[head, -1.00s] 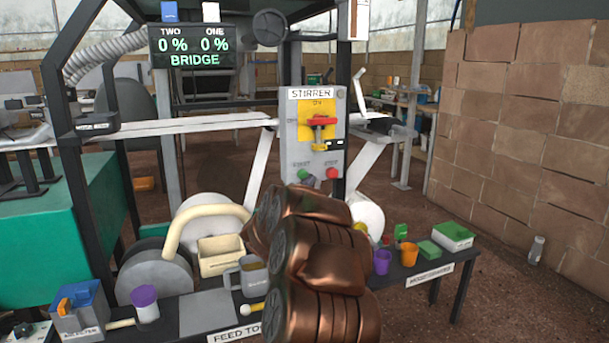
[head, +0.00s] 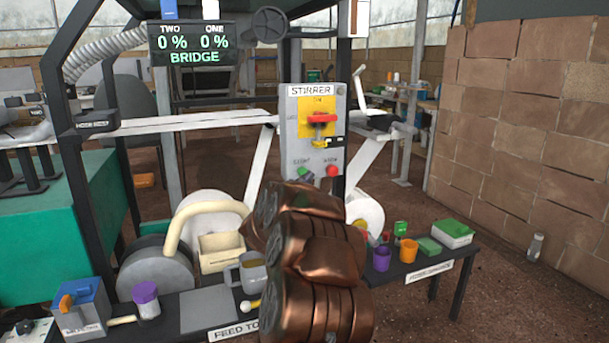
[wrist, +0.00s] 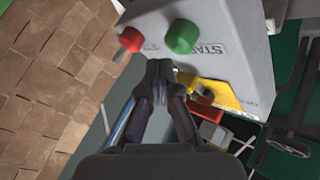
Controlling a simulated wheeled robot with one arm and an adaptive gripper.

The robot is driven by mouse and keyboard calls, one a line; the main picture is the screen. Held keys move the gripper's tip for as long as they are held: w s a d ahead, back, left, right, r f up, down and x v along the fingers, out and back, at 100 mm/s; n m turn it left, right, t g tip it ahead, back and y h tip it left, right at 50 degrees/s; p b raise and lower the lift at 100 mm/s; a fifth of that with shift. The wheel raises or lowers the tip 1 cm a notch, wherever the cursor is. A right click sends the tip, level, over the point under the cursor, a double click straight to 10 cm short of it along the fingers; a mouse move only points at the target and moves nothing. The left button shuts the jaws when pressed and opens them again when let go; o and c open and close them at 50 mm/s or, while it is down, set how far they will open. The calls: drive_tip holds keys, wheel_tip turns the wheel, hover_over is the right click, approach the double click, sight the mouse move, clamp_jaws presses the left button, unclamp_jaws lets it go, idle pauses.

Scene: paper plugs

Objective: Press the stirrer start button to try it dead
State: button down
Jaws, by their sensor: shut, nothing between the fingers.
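The grey stirrer box (head: 290,133) stands upright on the frame, with a yellow plate (head: 303,133) and a red handle (head: 320,118) on it. Below are a green start button (head: 304,173) and a red stop button (head: 333,171). In the wrist view the green button (wrist: 181,36) and the red button (wrist: 131,39) both show, with the yellow plate (wrist: 222,97) at right. My gripper (wrist: 159,70) is shut and empty, its tips just short of the green button in the picture; contact cannot be told. In the head view my arm hides most of the gripper.
A display (head: 192,46) reads 0 % twice and BRIDGE. The low bench (head: 412,271) holds cups and small boxes at right. A blue-topped box (head: 80,310) and a mug (head: 250,273) stand at left. A block wall (head: 530,130) closes the right side.

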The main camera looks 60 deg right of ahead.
drive_tip(key=shift+w+d, duration=0.1)
idle(0.6)
drive_tip(key=shift+w+d+p, duration=0.15)
drive_tip(key=shift+w+p, duration=0.1)
drive_tip(key=shift+p, duration=0.15)
drive_tip(key=shift+w+d, duration=0.3)
drive_tip(key=shift+w, duration=0.1)
idle(0.8)
drive_tip(key=shift+s+a, duration=0.1)
idle(0.4)
drive_tip(key=shift+s+a, duration=0.45)
drive_tip(key=shift+s, duration=0.15)
drive_tip(key=shift+s, duration=0.15)
drive_tip(key=s+a, duration=0.1)
drive_tip(key=s, duration=0.1)
drive_tip(key=s+a, duration=0.1)
drive_tip(key=s, duration=0.1)
drive_tip(key=shift+a+b, duration=0.3)
drive_tip(key=shift+a, duration=0.1)
